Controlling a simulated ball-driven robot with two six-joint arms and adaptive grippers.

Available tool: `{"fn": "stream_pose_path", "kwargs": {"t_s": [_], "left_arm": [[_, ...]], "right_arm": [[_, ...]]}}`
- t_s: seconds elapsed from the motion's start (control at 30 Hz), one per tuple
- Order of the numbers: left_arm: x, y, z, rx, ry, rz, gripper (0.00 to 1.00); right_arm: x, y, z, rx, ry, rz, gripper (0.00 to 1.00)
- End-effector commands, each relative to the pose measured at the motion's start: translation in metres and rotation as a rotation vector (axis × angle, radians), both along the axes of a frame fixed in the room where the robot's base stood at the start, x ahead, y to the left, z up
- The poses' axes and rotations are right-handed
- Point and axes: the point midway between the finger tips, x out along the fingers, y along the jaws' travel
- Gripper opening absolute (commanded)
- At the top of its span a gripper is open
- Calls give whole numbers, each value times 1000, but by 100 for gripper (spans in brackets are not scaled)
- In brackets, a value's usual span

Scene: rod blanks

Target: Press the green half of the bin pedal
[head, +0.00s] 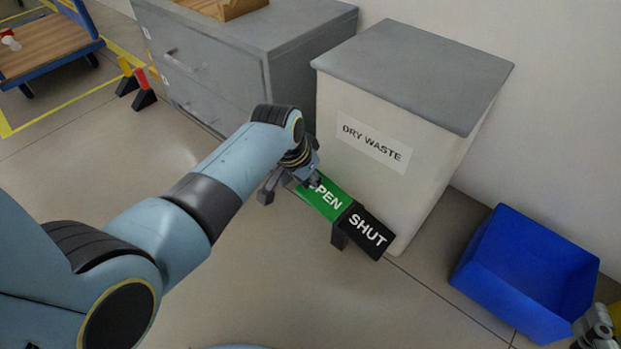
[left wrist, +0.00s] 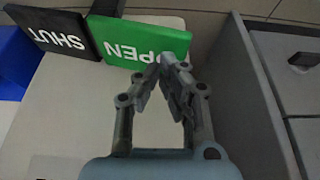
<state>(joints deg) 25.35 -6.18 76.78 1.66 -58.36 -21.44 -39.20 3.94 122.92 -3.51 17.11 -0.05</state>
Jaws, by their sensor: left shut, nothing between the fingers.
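The pedal stands at the foot of the dry waste bin (head: 345,180). Its green half (head: 325,200) reads OPEN and its black half (head: 366,231) reads SHUT. My left gripper (head: 316,184) is shut and empty, over the upper left part of the green half and hiding some of its lettering. In the left wrist view the shut fingertips (left wrist: 169,60) overlap the lower edge of the green half (left wrist: 135,42), with the black half (left wrist: 55,33) to its left. I cannot tell whether the fingertips touch it. The bin's grey lid (head: 415,70) lies closed. Part of my right gripper (head: 596,325) shows at the lower right edge; its jaws are unclear.
A grey drawer cabinet (head: 240,50) stands close to the left of the bin. A blue open crate (head: 525,275) lies on the floor to the right. A cart (head: 45,50) stands far left. The floor before the pedal is clear.

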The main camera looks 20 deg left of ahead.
Motion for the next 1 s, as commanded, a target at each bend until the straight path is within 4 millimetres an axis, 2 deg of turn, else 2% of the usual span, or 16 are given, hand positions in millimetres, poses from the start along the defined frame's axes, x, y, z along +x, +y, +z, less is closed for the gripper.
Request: {"fn": "stream_pose_path", "kwargs": {"t_s": [0.27, 1.0], "left_arm": [[0, 0, -1, 0, 1, 0, 0], [-5, 0, -36, 0, 13, -1, 0]], "right_arm": [[0, 0, -1, 1, 3, 0, 40], [-5, 0, -23, 0, 30, 0, 40]]}}
